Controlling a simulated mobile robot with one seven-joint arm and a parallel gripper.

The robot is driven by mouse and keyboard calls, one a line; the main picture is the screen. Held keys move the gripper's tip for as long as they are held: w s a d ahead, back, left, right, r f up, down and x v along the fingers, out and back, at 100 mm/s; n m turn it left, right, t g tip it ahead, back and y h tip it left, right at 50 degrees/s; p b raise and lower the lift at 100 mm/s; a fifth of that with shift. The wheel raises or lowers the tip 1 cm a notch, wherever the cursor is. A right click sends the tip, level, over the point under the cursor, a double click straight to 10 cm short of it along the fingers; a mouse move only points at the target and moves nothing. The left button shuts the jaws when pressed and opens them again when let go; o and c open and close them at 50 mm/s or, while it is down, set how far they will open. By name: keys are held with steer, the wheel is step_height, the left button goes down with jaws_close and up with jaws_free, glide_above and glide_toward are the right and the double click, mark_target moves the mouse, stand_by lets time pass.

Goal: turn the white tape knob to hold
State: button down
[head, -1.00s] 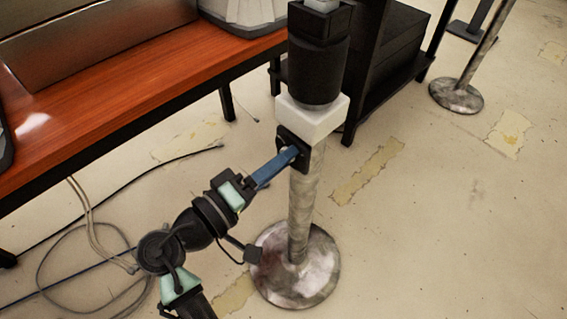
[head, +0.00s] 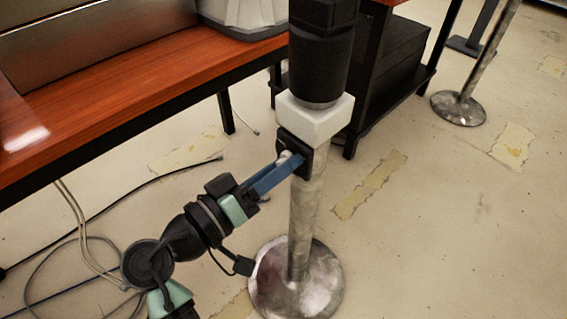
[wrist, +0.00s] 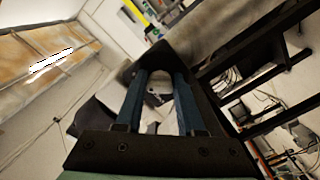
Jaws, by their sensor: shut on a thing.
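The white tape knob (head: 285,155) sits on a small black plate (head: 307,159) on the side of a metal post, just under a white block (head: 316,118). My gripper (head: 288,161) reaches up from the lower left with its blue fingers at the knob. It is shut on the knob, whose body is mostly hidden by the fingers. In the wrist view the two fingers of my gripper (wrist: 159,76) stand apart with the pale knob (wrist: 158,84) between their tips, against the black plate (wrist: 205,55). No hold marking is readable.
The post stands on a round metal base (head: 296,283), with a black cylinder (head: 320,65) above the white block. A reddish wooden table (head: 120,95) is at the left. Cables (head: 75,235) lie on the floor below it. Another round-based stand (head: 459,108) is at the far right.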

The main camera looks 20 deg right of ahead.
steer(key=c, duration=0.5)
jaws_free()
steer(key=p+v, duration=0.3)
steer(key=v, duration=1)
steer(key=shift+r, duration=0.1)
